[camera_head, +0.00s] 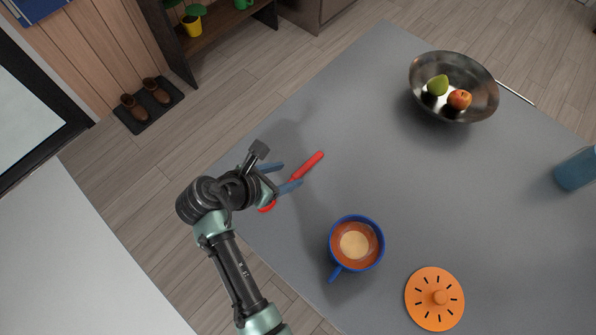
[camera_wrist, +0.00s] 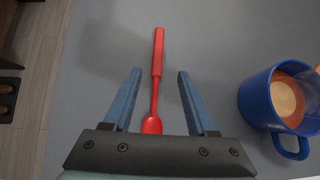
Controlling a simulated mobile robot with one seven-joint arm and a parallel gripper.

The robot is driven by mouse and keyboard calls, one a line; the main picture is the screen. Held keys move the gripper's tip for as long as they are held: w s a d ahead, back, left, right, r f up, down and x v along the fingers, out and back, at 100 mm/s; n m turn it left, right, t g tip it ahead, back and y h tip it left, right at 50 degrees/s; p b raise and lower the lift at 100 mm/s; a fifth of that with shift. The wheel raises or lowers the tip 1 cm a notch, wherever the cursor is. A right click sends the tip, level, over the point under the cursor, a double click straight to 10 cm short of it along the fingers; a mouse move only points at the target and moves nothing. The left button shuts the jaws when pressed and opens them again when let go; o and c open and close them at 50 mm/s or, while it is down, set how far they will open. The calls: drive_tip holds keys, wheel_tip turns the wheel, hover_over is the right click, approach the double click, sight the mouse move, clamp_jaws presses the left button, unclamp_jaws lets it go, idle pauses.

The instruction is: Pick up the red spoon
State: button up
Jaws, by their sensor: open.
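The red spoon (camera_wrist: 157,62) lies on the grey table. In the wrist view its handle points away from me and its bowl (camera_wrist: 152,125) is close to my gripper's base. In the head view the spoon's handle (camera_head: 308,165) shows past the fingers, and part of the spoon is hidden behind my gripper. My gripper (camera_head: 280,176) is open and empty. In the wrist view its two blue fingers (camera_wrist: 159,72) stand one on each side of the spoon, apart from it. I cannot tell how high the fingers are above the table.
A blue mug (camera_head: 357,244) with a brown drink stands right of the spoon. A metal bowl (camera_head: 480,100) with fruit stands at the back, and a blue object (camera_head: 576,169) at the far right. The table's left edge is close to the spoon.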

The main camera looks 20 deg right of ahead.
sight(303, 169)
drive_tip(key=shift+x, duration=3.3)
drive_tip(key=shift+w+a+f, duration=0.1)
drive_tip(key=shift+w+a, duration=0.05)
clamp_jaws()
